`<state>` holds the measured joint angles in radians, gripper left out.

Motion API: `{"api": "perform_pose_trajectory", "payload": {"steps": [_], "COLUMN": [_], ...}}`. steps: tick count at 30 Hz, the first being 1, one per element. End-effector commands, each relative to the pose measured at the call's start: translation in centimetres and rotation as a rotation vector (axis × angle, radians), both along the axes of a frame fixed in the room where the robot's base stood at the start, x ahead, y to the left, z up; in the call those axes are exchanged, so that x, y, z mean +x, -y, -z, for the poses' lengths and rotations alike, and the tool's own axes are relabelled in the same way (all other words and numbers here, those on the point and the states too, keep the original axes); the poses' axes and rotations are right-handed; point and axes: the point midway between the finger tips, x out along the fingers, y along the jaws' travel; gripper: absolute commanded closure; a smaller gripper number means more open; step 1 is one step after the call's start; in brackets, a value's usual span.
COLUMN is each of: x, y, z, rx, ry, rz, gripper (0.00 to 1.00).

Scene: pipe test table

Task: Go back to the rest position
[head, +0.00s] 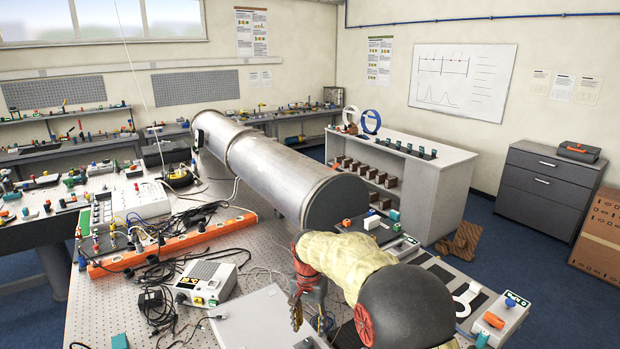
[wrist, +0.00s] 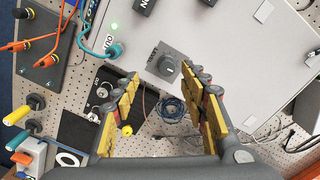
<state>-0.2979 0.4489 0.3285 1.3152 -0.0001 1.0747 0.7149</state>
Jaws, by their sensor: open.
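My gripper (head: 309,308) is near the front of the pipe test table (head: 130,305) in the head view, at the end of my arm, which wears a cream cover. In the wrist view my gripper (wrist: 167,88) has its two yellow-padded fingers spread wide with nothing between them. A small grey block with a round knob (wrist: 167,66) shows just past the fingertips, at the edge of a light grey box (wrist: 225,50). My arm hides part of the table's right side in the head view.
A large metal pipe (head: 265,165) lies behind my gripper. An orange power strip (head: 170,245), tangled black cables and a white device (head: 206,283) stand to the left. A panel with a blue knob (head: 508,305) is to the right. Blue coiled cable (wrist: 172,108) lies below the fingers.

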Motion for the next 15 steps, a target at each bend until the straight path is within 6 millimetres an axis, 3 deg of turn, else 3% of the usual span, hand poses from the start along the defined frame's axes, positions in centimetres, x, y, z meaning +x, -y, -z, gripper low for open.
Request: {"api": "perform_pose_trajectory", "payload": {"steps": [5, 15], "x": [-4.0, -12.6], "y": [1.5, 6.6], "z": [0.2, -3.6], "rx": [-0.001, 0.013], "ry": [-0.025, 0.025], "rz": [-0.163, -0.394], "gripper": [0.56, 0.56]}}
